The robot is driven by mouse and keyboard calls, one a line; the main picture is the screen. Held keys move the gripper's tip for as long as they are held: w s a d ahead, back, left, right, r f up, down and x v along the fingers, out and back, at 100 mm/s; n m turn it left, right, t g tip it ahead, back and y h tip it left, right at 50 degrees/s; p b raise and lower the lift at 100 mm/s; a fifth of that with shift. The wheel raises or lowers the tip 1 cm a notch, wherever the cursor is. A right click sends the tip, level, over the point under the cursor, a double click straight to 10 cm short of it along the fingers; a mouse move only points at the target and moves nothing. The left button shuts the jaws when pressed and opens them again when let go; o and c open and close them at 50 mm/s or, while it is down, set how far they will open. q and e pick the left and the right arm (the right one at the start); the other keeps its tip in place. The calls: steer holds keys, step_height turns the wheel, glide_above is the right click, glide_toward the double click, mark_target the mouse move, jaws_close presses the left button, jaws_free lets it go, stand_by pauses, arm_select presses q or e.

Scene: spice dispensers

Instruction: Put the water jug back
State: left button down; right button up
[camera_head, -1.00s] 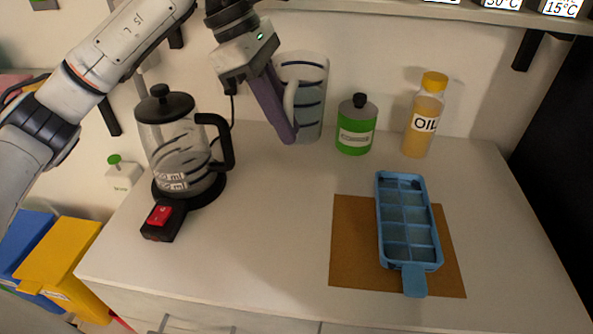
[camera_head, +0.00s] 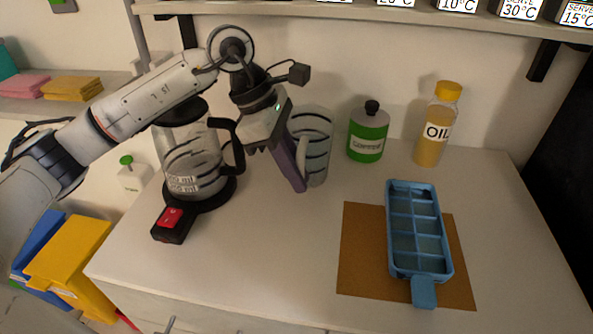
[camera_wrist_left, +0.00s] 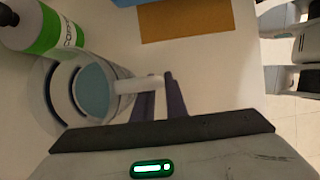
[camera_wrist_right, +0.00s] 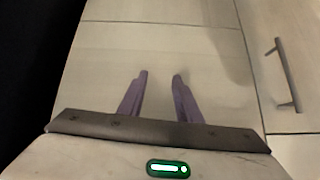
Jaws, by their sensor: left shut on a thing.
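The water jug (camera_head: 319,146) is a clear, dark-striped cylinder with a pale handle. It is upright at the back of the counter, right of the kettle; I cannot tell whether its base touches the counter. My left gripper (camera_head: 301,186) is shut on the jug's handle, with its purple fingers on the handle's left side. In the left wrist view the jug (camera_wrist_left: 48,98) holds bluish water, and its handle reaches between the fingers (camera_wrist_left: 160,92). My right gripper (camera_wrist_right: 158,78) shows only in the right wrist view, open and empty, in front of pale cabinet fronts.
A glass kettle (camera_head: 190,160) on its black base stands left of the jug. A green coffee jar (camera_head: 367,135) and an oil bottle (camera_head: 436,130) stand to its right. A blue ice tray (camera_head: 415,235) lies on a brown mat (camera_head: 362,270). The front middle counter is clear.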

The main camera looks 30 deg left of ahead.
arm_select(q)
steer(key=c, duration=2.2)
jaws_free()
steer(key=shift+f, duration=0.15)
steer(key=o, duration=0.4)
steer(key=shift+o, duration=0.2)
steer(key=v, duration=1.2)
steer(key=shift+r, duration=0.2)
